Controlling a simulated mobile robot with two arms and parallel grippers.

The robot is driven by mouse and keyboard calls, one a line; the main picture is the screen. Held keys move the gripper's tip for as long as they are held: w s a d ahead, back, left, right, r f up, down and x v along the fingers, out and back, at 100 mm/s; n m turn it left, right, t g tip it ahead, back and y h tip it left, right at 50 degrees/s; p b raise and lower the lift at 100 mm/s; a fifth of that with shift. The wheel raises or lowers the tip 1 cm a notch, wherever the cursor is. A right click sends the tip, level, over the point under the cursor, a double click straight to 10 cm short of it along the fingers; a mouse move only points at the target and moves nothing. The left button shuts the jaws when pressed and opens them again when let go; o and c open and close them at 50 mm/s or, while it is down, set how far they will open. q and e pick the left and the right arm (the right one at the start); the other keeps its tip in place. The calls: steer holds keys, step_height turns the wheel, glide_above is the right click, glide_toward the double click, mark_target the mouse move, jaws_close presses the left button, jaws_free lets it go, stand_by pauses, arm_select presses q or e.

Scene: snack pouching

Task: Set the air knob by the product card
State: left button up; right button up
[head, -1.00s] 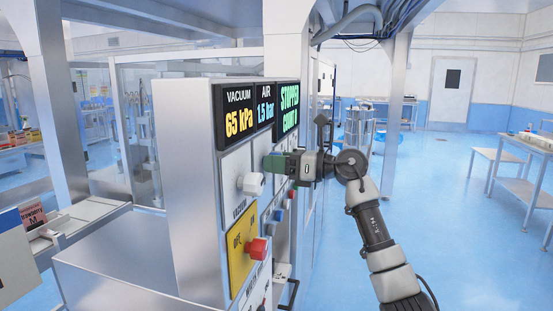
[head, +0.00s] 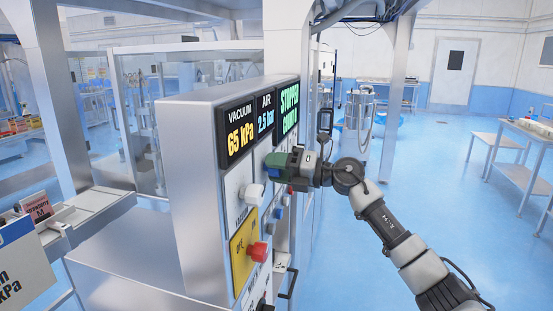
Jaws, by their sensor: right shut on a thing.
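My right gripper (head: 277,165) is at the panel below the AIR display (head: 266,121) and is shut on the air knob, which its green-tipped fingers hide. The AIR display reads 2.5 bar. My left gripper is not in view.
A red knob (head: 257,251) sits on a yellow plate (head: 241,252) low on the panel. A green display (head: 289,107) reads STOPPED. A pink labelled item (head: 36,208) lies at the left by the machine. The blue floor (head: 440,200) at the right is open.

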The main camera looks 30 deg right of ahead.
steer(key=shift+r+m+p, duration=0.1)
steer(key=shift+m+p, duration=0.65)
steer(key=shift+m, duration=0.25)
steer(key=o, duration=0.9)
steer(key=shift+o, duration=0.2)
steer(key=shift+d, duration=0.1)
steer(key=shift+s+d+f+b, duration=0.25)
steer(key=shift+s+f+b, duration=0.05)
steer(key=b+v, duration=0.5)
steer(key=v, duration=0.5)
steer(key=shift+r, duration=0.2)
